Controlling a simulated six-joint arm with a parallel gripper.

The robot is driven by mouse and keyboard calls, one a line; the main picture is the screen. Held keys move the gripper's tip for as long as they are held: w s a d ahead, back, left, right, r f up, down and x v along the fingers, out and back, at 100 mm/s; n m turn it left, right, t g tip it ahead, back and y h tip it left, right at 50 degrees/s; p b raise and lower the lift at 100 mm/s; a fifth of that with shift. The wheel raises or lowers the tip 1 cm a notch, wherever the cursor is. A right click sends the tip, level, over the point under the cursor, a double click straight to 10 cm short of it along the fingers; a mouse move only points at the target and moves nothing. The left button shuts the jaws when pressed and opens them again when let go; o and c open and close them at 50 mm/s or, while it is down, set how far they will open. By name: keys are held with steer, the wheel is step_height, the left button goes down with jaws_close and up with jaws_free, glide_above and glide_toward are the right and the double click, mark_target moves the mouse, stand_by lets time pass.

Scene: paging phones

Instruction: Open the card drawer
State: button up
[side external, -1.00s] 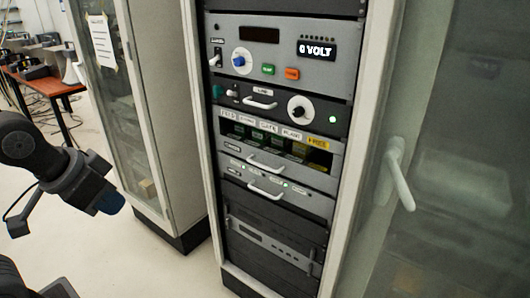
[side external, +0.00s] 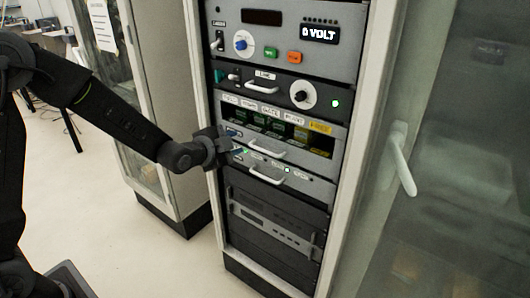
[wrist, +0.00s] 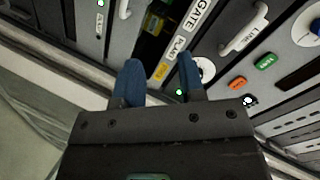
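The card drawer (side external: 310,159) is the grey unit in the rack with a row of labelled cards behind its opening and a white bar handle (side external: 266,151) low on its front. It looks shut. My gripper (side external: 238,142) is at the left end of this drawer's front, left of the handle. In the wrist view my gripper (wrist: 159,75) shows two blue fingers apart with nothing between them. The GATE label (wrist: 203,12) and PLAIN label (wrist: 175,47) are just beyond the fingertips. A white handle (wrist: 123,9) shows at the upper left there. Contact with the front cannot be told.
Below is another drawer with a white handle (side external: 266,176). Above is the LINE unit (side external: 320,98) with a handle and dial. The top unit (side external: 275,28) shows 0 VOLT. A glass cabinet door with a handle (side external: 401,158) stands at right. The floor in front is clear.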

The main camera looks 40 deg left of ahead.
steer(key=w+f+m+t, duration=0.3)
steer(key=f+m, duration=0.1)
steer(key=f, duration=0.4)
steer(key=m+t, duration=0.3)
glide_toward(265, 152)
steer(key=x, duration=1)
steer(key=shift+w+a+f, duration=0.15)
steer(key=shift+w, duration=0.05)
jaws_close()
